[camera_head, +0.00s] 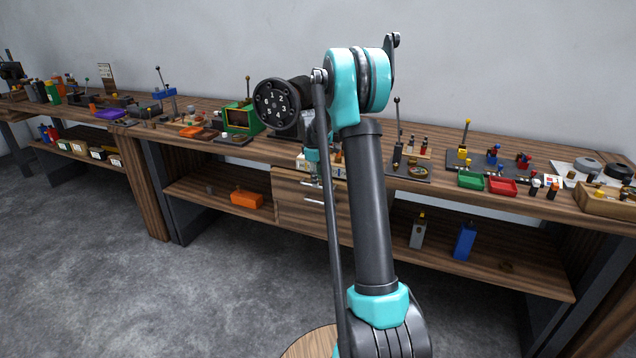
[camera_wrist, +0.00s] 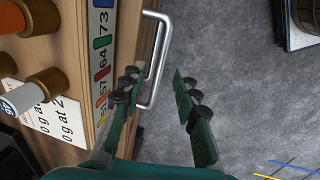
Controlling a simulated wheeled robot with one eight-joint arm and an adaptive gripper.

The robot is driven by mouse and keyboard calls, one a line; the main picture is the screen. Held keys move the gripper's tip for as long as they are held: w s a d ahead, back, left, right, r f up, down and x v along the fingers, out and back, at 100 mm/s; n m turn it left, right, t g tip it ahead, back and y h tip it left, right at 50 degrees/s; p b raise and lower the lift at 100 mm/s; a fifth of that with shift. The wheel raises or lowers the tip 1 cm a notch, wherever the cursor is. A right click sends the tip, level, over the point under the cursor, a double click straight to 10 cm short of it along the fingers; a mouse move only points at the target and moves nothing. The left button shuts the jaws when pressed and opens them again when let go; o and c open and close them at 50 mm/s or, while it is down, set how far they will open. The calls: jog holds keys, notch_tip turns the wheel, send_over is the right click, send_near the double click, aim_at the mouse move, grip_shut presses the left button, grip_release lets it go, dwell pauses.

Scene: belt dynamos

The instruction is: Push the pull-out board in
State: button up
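A wooden front with a bent silver bar handle (camera_wrist: 158,55) shows left of centre in the wrist view. I take the wooden piece (camera_wrist: 127,25) carrying the handle to be the pull-out board, but how far out it stands I cannot tell. My gripper (camera_wrist: 160,80) is open, with its dark green fingers apart. The handle lies in the gap between the fingertips, nearer the left finger; contact is not clear. In the head view, my arm hides much of the board area, where a drawer front (camera_head: 312,205) shows below the bench top.
In the head view, the bench top holds a green box (camera_head: 240,119) and red tray (camera_head: 502,186).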

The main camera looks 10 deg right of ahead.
notch_tip(320, 180, up, 9)
jog(key=s+a, duration=0.1)
jog(key=shift+s+r, duration=0.15)
jog(key=shift+s, duration=0.1)
jog(key=shift+c, duration=0.5)
